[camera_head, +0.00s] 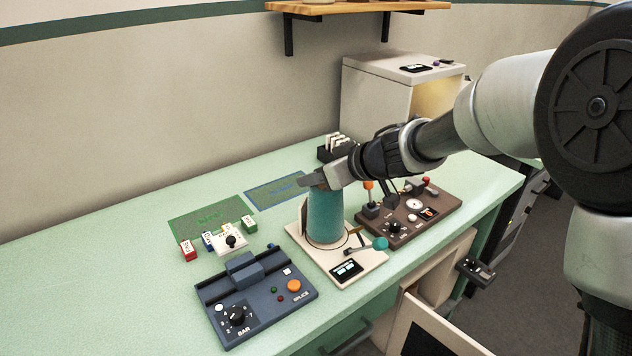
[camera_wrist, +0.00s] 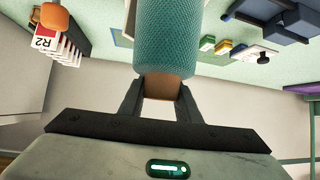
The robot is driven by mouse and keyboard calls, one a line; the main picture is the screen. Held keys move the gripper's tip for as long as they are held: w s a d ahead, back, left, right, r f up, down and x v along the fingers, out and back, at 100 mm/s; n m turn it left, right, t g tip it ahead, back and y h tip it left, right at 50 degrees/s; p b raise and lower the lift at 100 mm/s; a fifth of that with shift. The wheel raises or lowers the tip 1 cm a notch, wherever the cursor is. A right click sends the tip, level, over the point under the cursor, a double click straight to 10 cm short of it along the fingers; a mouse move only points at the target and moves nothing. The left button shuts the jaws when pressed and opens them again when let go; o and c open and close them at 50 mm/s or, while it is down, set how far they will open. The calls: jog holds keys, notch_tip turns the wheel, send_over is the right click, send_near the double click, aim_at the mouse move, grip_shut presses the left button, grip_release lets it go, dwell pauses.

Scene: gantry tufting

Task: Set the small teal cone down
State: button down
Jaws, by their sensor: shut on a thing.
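The teal cone (camera_head: 325,218) is upright in my gripper (camera_head: 316,181), over the round ring of a cream device (camera_head: 345,277) with a small display. I cannot tell whether its base touches the device. In the wrist view, the teal cone (camera_wrist: 168,38) has wound yarn and a bare brown end. My gripper's two dark fingers (camera_wrist: 160,98) are shut on that brown end. The fingers partly hide the cone's narrow end in the head view.
A blue-grey splice box (camera_head: 255,293) stands left of the cream device, and a brown control box (camera_head: 408,215) stands close on its right. Green and blue outlined mats (camera_head: 207,216) lie behind small labelled blocks. The bench's left part is clear.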

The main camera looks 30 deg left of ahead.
jog(key=shift+r, duration=0.15)
jog(key=c, duration=1.3)
grip_release()
jog(key=shift+f, duration=0.2)
jog(key=shift+r, duration=0.2)
jog(key=p+v, duration=0.3)
jog(key=v, duration=0.9)
jog(key=shift+p, duration=0.35)
